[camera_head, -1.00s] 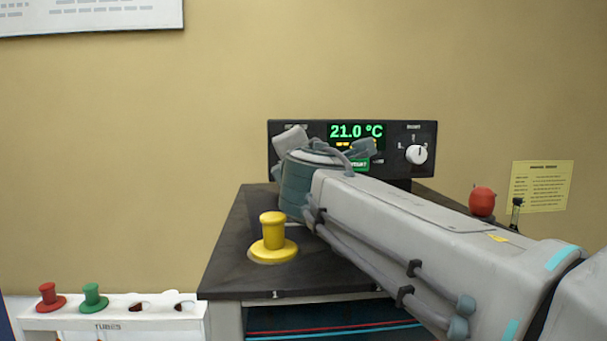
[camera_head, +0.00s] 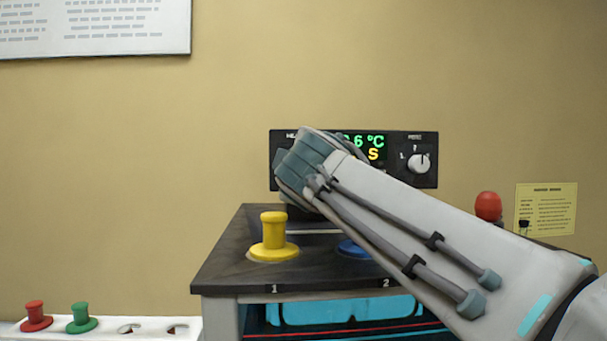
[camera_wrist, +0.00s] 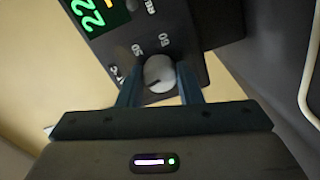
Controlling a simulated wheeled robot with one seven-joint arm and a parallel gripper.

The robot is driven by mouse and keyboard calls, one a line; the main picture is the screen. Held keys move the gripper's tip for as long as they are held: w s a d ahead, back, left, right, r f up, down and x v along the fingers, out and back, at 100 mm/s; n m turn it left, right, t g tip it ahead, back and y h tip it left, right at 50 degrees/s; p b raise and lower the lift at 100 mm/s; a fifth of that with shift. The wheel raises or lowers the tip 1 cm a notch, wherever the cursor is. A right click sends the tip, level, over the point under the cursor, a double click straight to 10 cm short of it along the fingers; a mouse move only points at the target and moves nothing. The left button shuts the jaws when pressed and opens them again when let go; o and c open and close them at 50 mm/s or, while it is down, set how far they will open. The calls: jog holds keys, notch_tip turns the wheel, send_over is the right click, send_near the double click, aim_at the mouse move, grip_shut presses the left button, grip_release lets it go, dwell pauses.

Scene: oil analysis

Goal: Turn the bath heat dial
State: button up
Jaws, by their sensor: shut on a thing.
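The bath heat dial (camera_wrist: 159,73) is a round light-grey knob on the black control panel (camera_wrist: 181,25), with numbers around it, in the wrist view. My gripper (camera_wrist: 160,82) is shut on it, one finger on each side. In the head view my arm hides the dial and the left part of the panel (camera_head: 430,146). The green display (camera_head: 372,141) is partly covered and ends in "6 °C"; the wrist view shows it starting with "22".
A second white knob (camera_head: 419,163) sits at the panel's right. A yellow stopper (camera_head: 273,238) stands at position 1 on the dark bath top, and a blue one (camera_head: 352,249) at position 2, partly hidden. Red (camera_head: 36,316) and green (camera_head: 80,318) stoppers stand in the white rack at lower left.

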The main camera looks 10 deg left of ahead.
dwell(0.4)
jog(key=o, duration=1)
jog(key=b+v, duration=0.1)
jog(key=v, duration=1.2)
jog(key=shift+s+b, duration=0.35)
jog(key=shift+s, duration=0.05)
